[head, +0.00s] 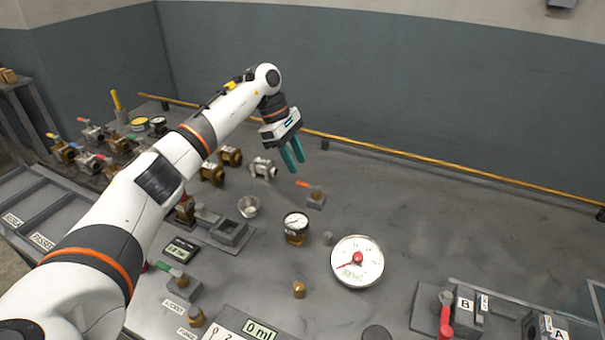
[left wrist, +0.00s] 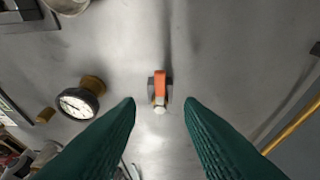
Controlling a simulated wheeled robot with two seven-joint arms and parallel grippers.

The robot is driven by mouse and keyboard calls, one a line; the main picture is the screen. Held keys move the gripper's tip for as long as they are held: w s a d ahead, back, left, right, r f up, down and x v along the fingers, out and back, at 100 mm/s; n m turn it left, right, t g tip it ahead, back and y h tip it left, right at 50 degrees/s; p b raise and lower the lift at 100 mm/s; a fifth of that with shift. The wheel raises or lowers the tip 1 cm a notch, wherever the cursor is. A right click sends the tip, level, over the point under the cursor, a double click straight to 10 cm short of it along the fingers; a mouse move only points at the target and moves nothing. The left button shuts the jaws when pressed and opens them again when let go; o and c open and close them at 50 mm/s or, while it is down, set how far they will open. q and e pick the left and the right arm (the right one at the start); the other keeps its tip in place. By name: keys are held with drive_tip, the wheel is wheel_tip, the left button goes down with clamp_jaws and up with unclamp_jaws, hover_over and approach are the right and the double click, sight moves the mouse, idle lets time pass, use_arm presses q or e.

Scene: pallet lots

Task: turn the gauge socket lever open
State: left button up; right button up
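A small grey block with an orange-red lever (head: 303,184) stands on the grey bench, right of the bench's middle line of fittings. In the left wrist view the orange lever (left wrist: 160,82) lies along the picture's vertical, centred between my fingers. My left gripper (head: 294,165) hangs above and slightly behind this lever, with its teal fingers pointing down. The fingers are apart and empty, and do not touch the lever. A brass socket joins the block. Another block, with a green lever (head: 170,269), stands near the front left. My right gripper is not in view.
A black-rimmed gauge (head: 296,224) and a large white dial (head: 357,262) stand in front of the lever. Several valves crowd the left. A yellow rail (head: 400,154) runs along the back. A red-handled block (head: 446,315) is at front right. The bench right of the lever is clear.

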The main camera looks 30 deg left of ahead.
sight(306, 184)
use_arm(q)
drive_tip(key=shift+p+x, duration=0.35)
drive_tip(key=shift+x, duration=2.3)
clamp_jaws()
